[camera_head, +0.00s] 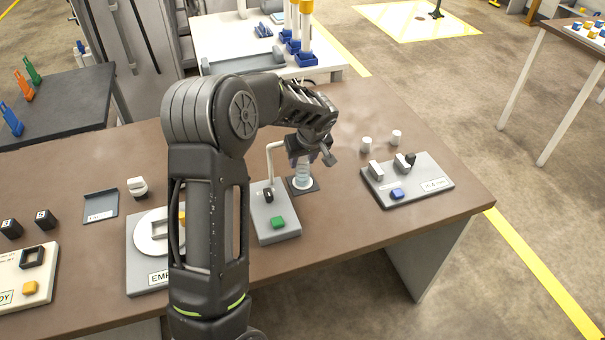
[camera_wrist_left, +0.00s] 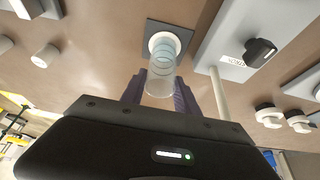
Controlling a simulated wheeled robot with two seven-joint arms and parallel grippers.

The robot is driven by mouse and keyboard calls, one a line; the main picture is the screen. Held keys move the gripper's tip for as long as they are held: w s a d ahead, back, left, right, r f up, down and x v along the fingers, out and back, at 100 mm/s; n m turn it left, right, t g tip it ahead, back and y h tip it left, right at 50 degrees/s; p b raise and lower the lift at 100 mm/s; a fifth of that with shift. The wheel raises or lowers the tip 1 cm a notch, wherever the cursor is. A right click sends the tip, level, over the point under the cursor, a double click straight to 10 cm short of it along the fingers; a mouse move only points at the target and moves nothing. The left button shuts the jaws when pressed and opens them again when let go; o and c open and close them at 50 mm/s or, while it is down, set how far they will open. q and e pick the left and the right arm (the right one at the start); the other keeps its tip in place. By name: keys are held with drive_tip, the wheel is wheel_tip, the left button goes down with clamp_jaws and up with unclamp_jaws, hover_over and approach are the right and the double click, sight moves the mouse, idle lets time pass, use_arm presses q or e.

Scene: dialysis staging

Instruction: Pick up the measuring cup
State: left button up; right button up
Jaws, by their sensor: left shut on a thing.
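The measuring cup (camera_head: 302,172) is a clear cylinder with pale blue rings, upright at the small dark square pad beside the grey dispenser station. In the left wrist view the cup (camera_wrist_left: 161,66) stands between the two fingers, its far end over the pad (camera_wrist_left: 181,36). My left gripper (camera_head: 309,154) reaches down from above and is shut on the upper part of the cup. It also shows in the left wrist view (camera_wrist_left: 160,92). I cannot tell whether the cup touches the pad. My right gripper is not in view.
The grey station (camera_head: 272,228) with a green button (camera_head: 278,222) and a white bent spout (camera_head: 270,160) stands close left of the cup. A grey board (camera_head: 425,190) with a blue button and two small white cylinders are to the right. Brown table (camera_head: 340,235) is clear in front.

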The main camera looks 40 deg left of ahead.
use_arm(q)
clamp_jaws()
drive_tip(key=shift+r, duration=0.15)
idle(0.5)
